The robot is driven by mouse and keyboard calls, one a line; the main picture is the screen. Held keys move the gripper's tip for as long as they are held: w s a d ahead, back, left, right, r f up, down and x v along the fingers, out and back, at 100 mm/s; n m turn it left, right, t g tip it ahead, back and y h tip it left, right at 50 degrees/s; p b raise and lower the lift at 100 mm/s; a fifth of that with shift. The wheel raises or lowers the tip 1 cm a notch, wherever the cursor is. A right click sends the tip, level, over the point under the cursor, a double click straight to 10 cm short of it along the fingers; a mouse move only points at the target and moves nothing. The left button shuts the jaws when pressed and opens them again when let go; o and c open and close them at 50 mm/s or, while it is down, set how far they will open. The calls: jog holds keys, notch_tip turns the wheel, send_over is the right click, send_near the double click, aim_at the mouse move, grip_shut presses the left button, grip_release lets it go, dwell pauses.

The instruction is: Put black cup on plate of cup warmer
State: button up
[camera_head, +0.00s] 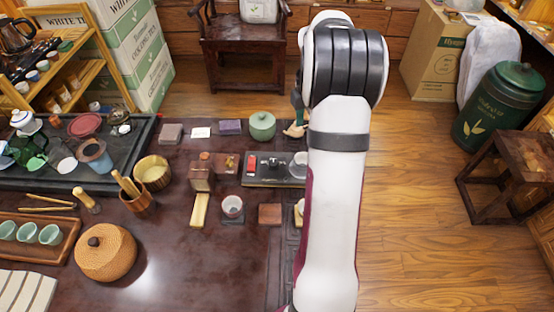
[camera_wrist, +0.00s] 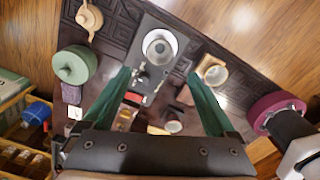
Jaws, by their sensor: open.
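A long black unit (camera_head: 258,183) lies near the table's right edge and likely is the cup warmer. It also shows in the wrist view (camera_wrist: 150,26). A pale round piece (camera_head: 298,167) with a grey middle (camera_wrist: 160,46) sits at one end; whether it is a bare plate or a vessel, I cannot tell. I cannot pick out a clearly black cup. My gripper (camera_wrist: 158,73) is open, its green fingers apart above the unit. In the head view my arm hides most of it.
A green lidded jar (camera_head: 262,126) and a small tan teapot (camera_wrist: 89,20) stand beyond the unit. A small square wooden piece (camera_head: 270,214) and a yellow block (camera_head: 199,210) lie nearby. A woven basket (camera_head: 105,252) stands at the front left. The table's front middle is bare.

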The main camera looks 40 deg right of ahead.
jog(key=s+a+r+m, duration=0.1)
jog(key=a+r+m, duration=0.2)
jog(key=a, duration=0.5)
jog(key=s+a+r+m+y, duration=0.1)
jog(key=s+a+r+m, duration=0.15)
jog(key=a, duration=0.55)
jog(key=a+r+m, duration=0.2)
jog(key=a+m, duration=0.2)
jog(key=a, duration=0.3)
jog(key=s+a+f+m, duration=0.2)
jog(key=s+a+m, duration=0.7)
jog(key=s+a, duration=0.3)
jog(key=shift+s+a+m+y, duration=0.3)
jog(key=shift+s+m+y, duration=0.1)
jog(key=shift+s, duration=0.85)
